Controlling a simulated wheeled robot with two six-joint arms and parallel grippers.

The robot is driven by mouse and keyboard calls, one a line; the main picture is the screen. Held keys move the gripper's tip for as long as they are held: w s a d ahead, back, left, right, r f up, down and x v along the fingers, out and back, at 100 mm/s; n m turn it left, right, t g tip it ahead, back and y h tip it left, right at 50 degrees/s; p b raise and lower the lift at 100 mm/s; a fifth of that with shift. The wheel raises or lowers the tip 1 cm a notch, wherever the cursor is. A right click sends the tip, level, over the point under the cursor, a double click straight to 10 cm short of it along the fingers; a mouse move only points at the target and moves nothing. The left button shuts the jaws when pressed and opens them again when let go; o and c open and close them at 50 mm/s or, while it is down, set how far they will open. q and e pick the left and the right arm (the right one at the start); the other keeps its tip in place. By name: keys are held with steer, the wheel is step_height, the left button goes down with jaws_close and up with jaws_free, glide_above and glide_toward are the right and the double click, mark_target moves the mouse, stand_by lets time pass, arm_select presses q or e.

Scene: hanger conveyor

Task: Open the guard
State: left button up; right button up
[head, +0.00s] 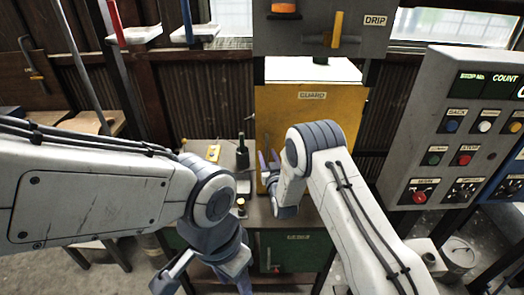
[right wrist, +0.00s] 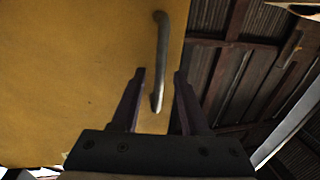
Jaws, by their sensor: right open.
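The guard (head: 310,125) is an upright yellow panel with a "GUARD" label, at the centre of the head view and shut over the machine front. It fills the left of the right wrist view (right wrist: 70,70). Its grey metal bar handle (right wrist: 162,45) stands near the panel's edge. My right gripper (right wrist: 160,75) is open and empty, with the handle lined up between its fingers. I cannot tell whether the fingertips reach past the bar. In the head view my right gripper (head: 268,162) is at the guard's lower left, partly hidden by my wrist. My left gripper (head: 200,278) hangs low, cut by the frame edge.
A grey control panel (head: 455,125) with several buttons stands on the right. A grey "DRIP" housing (head: 375,40) is above the guard. A green cabinet (head: 305,250) is below the worktop.

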steer(key=shift+w+a, duration=0.1)
steer(key=shift+w, duration=0.6)
jaws_close()
stand_by(1.0)
